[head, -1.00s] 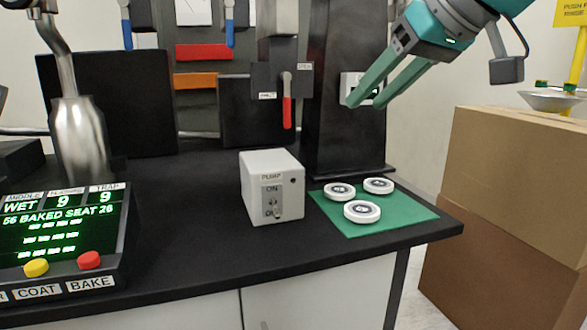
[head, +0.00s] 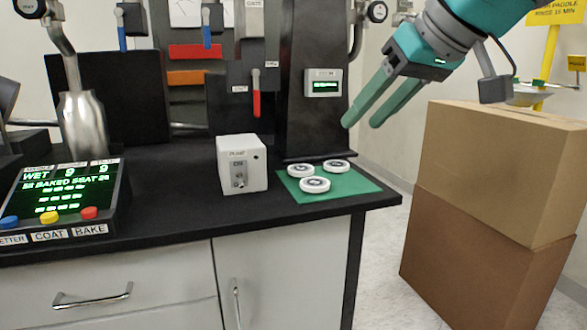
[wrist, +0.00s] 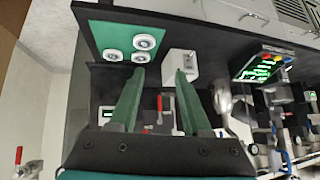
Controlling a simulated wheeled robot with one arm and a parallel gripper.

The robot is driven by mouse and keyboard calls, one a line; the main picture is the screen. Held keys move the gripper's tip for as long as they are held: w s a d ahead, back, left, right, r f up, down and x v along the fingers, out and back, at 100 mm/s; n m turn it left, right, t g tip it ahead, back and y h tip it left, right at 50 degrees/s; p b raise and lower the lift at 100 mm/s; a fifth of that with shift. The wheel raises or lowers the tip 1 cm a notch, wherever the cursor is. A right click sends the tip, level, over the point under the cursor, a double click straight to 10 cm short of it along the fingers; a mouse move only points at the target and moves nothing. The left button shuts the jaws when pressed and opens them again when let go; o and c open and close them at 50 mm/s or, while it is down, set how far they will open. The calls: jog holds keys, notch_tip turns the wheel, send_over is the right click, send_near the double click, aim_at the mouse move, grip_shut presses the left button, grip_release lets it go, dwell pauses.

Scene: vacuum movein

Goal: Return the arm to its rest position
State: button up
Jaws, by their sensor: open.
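My gripper (head: 359,124) is at the upper right of the head view, in the air to the right of the black column and above the bench's right end. Its two green fingers point down and to the left. They are apart, with nothing between them. In the wrist view my gripper (wrist: 156,72) also shows open and empty, with the bench beyond it. My teal arm (head: 425,45) reaches in from the top right.
The black bench (head: 180,215) holds a white pump switch box (head: 243,164), a green mat (head: 353,185) with three white discs, and a display panel (head: 65,190). Stacked cardboard boxes (head: 500,170) stand at right. Floor shows between bench and boxes.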

jog(key=s+d+f+m+g+h, duration=0.15)
jog(key=s+f, duration=0.25)
jog(key=f, duration=0.7)
jog(key=s+f+m+g+h, duration=0.1)
jog(key=s+f+g, duration=0.25)
jog(key=f, duration=0.75)
jog(key=s+f+m+g+h, duration=0.15)
jog(key=s+f, duration=0.35)
jog(key=f, duration=0.6)
jog(key=s+d+f+m+g+h, duration=0.1)
jog(key=s+d+f+g, duration=0.1)
jog(key=s+f, duration=0.8)
jog(key=shift+d+f, duration=0.2)
jog(key=shift+d, duration=0.4)
jog(key=shift+s, duration=0.1)
